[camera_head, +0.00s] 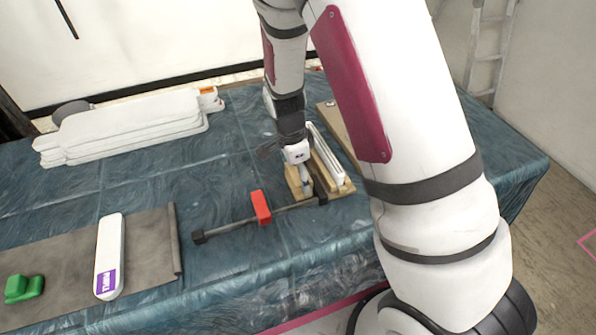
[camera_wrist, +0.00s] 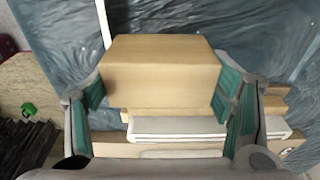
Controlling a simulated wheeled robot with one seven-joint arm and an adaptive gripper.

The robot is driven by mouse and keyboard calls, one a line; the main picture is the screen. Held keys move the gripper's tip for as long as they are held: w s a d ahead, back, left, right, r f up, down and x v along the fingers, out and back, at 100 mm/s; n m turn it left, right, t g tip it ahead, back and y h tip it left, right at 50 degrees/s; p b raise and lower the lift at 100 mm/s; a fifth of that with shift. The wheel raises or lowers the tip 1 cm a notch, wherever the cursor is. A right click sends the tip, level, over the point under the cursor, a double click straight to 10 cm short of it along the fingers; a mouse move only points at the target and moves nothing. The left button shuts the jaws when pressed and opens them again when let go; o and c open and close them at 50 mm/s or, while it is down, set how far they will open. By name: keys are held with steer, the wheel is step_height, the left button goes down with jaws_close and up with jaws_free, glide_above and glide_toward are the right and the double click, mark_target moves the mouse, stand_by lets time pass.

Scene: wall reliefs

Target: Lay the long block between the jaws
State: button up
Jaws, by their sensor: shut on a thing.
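My gripper (camera_wrist: 159,95) is shut on a pale wooden block (camera_wrist: 160,72), with its teal finger pads against the block's two ends. In the head view my gripper (camera_head: 299,168) is over the wooden pieces near the table's middle, and the block (camera_head: 293,181) shows beside its fingers. A long white bar (camera_wrist: 180,126) lies between wooden strips on a wooden base (camera_wrist: 290,140), beyond the held block; it also shows in the head view (camera_head: 327,153). I cannot tell whether the held block touches the base. My fingers hide part of it.
A bar clamp with a red block (camera_head: 261,207) lies left of the wooden base. A grey mat (camera_head: 150,240) holds a white piece labelled purple (camera_head: 110,250) and a green piece (camera_head: 24,288). Stacked white boards (camera_head: 130,125) lie at the back left. The tablecloth between is clear.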

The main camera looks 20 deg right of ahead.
steer(key=shift+f+b, duration=0.55)
steer(key=shift+f, duration=0.7)
steer(key=o, duration=1.3)
steer(key=shift+r, duration=0.1)
steer(key=r, duration=0.4)
steer(key=a+r, duration=0.1)
steer(key=r, duration=0.7)
steer(key=shift+a, duration=0.25)
steer(key=s+d+r+n+t+y, duration=0.1)
steer(key=s+r+n+t, duration=0.3)
steer(key=s+r+n, duration=1.4)
steer(key=s+r, duration=0.1)
steer(key=s, duration=0.4)
steer(key=shift+d+r+p, duration=0.2)
steer(key=shift+d+p, duration=0.15)
steer(key=shift+d, duration=0.05)
